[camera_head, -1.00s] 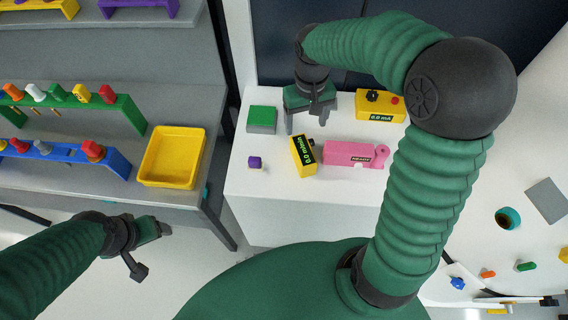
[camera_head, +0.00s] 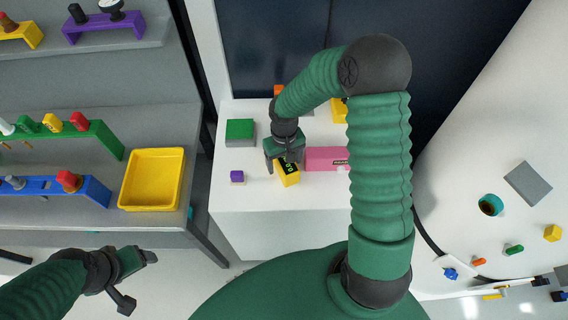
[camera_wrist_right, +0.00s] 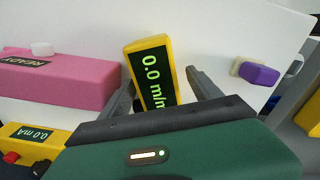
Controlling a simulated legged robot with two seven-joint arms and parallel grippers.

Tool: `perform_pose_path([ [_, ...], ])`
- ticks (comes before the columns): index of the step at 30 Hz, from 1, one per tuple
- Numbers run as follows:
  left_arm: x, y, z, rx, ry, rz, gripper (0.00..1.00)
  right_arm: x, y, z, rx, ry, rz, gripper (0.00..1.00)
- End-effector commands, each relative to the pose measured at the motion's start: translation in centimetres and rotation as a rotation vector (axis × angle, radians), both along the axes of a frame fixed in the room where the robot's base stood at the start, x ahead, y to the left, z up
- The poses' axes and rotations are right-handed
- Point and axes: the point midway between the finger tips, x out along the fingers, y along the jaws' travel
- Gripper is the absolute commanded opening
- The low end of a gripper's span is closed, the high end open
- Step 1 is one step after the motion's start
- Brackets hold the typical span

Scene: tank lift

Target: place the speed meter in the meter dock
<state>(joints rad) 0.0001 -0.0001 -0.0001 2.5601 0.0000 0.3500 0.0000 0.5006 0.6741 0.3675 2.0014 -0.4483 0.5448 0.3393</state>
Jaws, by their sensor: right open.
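The speed meter is a yellow box with a dark "0.0 m/min" display, on the white table in the head view (camera_head: 289,176); it also shows in the right wrist view (camera_wrist_right: 152,73). My right gripper (camera_head: 283,165) is over it, partly hiding it in the head view. In the right wrist view its open fingers (camera_wrist_right: 160,88) stand on either side of the meter, with a visible gap at the right finger. My left gripper (camera_head: 140,281) is open and empty, away from the table. I cannot tell which thing is the meter dock.
A pink box marked READY (camera_wrist_right: 60,78) stands close beside the meter. A yellow box with a mA display (camera_wrist_right: 30,138) is behind it. A green-topped block (camera_head: 240,130) and a small purple block (camera_head: 237,177) lie to the left. A yellow tray (camera_head: 126,180) sits on the grey shelf.

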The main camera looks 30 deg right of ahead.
Motion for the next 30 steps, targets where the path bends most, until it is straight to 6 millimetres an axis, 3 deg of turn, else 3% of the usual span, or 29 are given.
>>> perform_pose_path([
  [6,0.0,-0.01,-0.01,0.0,0.0,0.0,0.73,0.01,-0.03,-0.16,0.0,-0.002,-0.001,0.73],
  [23,0.0,-0.01,-0.02,0.0,0.0,0.0,0.73,0.03,-0.01,-0.15,0.0,-0.001,-0.001,0.0],
  [30,0.0,-0.01,-0.01,0.0,0.0,0.0,0.73,0.04,-0.03,-0.1,0.0,-0.002,-0.001,0.0],
])
